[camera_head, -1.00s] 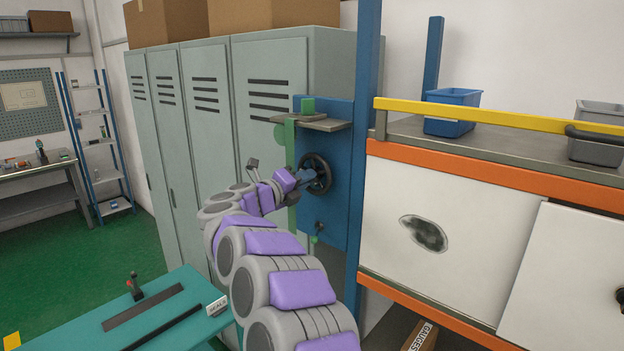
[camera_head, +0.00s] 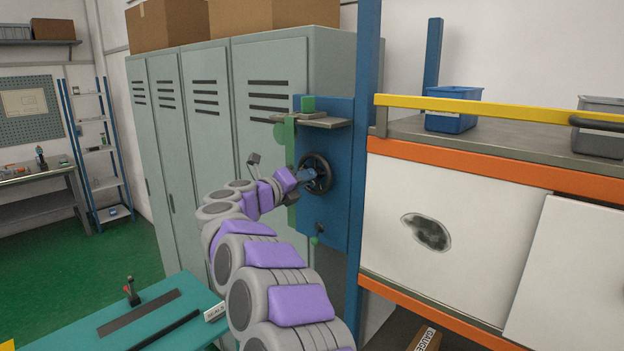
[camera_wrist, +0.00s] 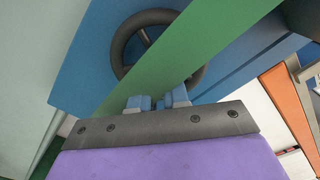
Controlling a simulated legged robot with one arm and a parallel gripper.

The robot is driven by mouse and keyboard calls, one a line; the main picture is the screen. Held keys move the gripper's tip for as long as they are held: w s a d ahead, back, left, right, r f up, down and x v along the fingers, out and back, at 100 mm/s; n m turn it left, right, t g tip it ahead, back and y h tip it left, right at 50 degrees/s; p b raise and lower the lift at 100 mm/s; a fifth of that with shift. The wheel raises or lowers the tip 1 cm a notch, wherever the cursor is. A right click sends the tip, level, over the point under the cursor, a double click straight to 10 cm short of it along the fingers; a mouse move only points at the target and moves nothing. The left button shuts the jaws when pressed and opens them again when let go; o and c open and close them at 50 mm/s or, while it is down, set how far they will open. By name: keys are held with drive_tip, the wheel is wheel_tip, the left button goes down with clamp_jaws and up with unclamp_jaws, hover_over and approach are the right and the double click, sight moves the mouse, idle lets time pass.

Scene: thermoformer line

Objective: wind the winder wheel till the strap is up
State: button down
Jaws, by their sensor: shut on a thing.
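The black winder wheel (camera_head: 329,172) is mounted on a blue upright panel (camera_head: 340,225) beside the lockers. A green vertical strip, perhaps the strap (camera_head: 290,150), runs along the panel's left edge. In the wrist view the green strip (camera_wrist: 200,50) crosses in front of part of the wheel (camera_wrist: 117,45). My gripper (camera_head: 309,175) is at the wheel, shut on it. Its blue fingertips (camera_wrist: 158,102) show in the wrist view, but the green strip hides much of the wheel there and the exact contact is unclear.
Grey lockers (camera_head: 215,140) stand close on the left. An orange-edged cabinet (camera_head: 470,160) with a yellow rail (camera_head: 480,107) stands on the right. A teal bench (camera_head: 185,330) is below left.

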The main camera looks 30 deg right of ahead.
drive_tip(key=shift+w+a+f+m+b, duration=0.15)
drive_tip(key=shift+m+b, duration=0.7)
drive_tip(key=shift+b, duration=0.45)
drive_tip(key=shift+s+d+f+m+b, duration=0.1)
drive_tip(key=shift+f+m+b, duration=0.05)
drive_tip(key=shift+m+b, duration=0.9)
drive_tip(key=shift+w+a+r+m+b, duration=0.1)
drive_tip(key=shift+m+b, duration=0.9)
drive_tip(key=shift+m, duration=0.05)
drive_tip(key=shift+r+m+b, duration=0.1)
drive_tip(key=shift+m+b, duration=0.85)
drive_tip(key=shift+m, duration=0.1)
drive_tip(key=shift+m, duration=2.4)
